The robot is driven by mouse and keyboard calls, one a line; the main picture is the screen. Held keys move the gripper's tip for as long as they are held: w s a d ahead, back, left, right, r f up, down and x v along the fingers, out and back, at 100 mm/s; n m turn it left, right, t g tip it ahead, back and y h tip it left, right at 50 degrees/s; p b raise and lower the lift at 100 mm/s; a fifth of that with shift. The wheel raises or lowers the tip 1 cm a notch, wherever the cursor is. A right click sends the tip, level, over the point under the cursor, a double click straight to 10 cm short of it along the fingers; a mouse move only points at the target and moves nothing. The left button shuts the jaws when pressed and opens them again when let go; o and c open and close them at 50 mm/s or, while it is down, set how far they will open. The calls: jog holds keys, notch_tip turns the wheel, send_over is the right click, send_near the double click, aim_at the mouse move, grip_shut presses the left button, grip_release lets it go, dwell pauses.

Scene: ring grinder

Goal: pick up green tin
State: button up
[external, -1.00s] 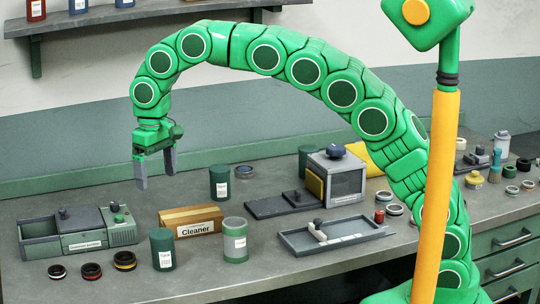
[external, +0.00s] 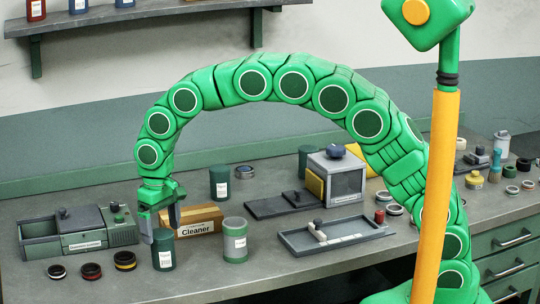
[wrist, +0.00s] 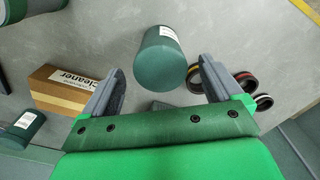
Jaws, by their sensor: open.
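A dark green tin (external: 163,252) with a white label stands upright on the bench, left of the middle. My gripper (external: 161,229) is open, pointing down just above it, and one finger overlaps its top edge in the external view. In the wrist view this tin (wrist: 160,52) shows in the gap between the two spread fingers (wrist: 161,72), slightly beyond their tips; I cannot tell whether they touch it. Other green tins stand upright nearby: a paler one (external: 235,241) to the right and a dark one (external: 219,184) behind.
A cardboard Cleaner box (external: 196,224) stands close behind my gripper; it also shows in the wrist view (wrist: 75,88). Several rings (external: 91,271) lie to the left, before a grey drawer unit (external: 85,243). A shallow tray (external: 345,238) lies right.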

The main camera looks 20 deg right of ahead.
aim_at(163, 233)
jog(key=shift+f, duration=3.5)
jog(key=c, duration=1.2)
jog(key=shift+c, duration=0.2)
jog(key=shift+r, duration=0.15)
jog(key=shift+w+r, duration=0.1)
jog(key=shift+r, duration=0.2)
notch_tip(163, 233, up, 3)
jog(key=shift+d+f, duration=0.1)
jog(key=shift+f, duration=0.05)
jog(key=s+d+r, duration=0.6)
jog(key=d, duration=0.1)
jog(key=s+d+r, duration=0.2)
jog(key=d+r, duration=0.1)
jog(key=shift+s+d+r, duration=0.25)
jog(key=shift+s+d, duration=0.1)
jog(key=shift+s, duration=0.05)
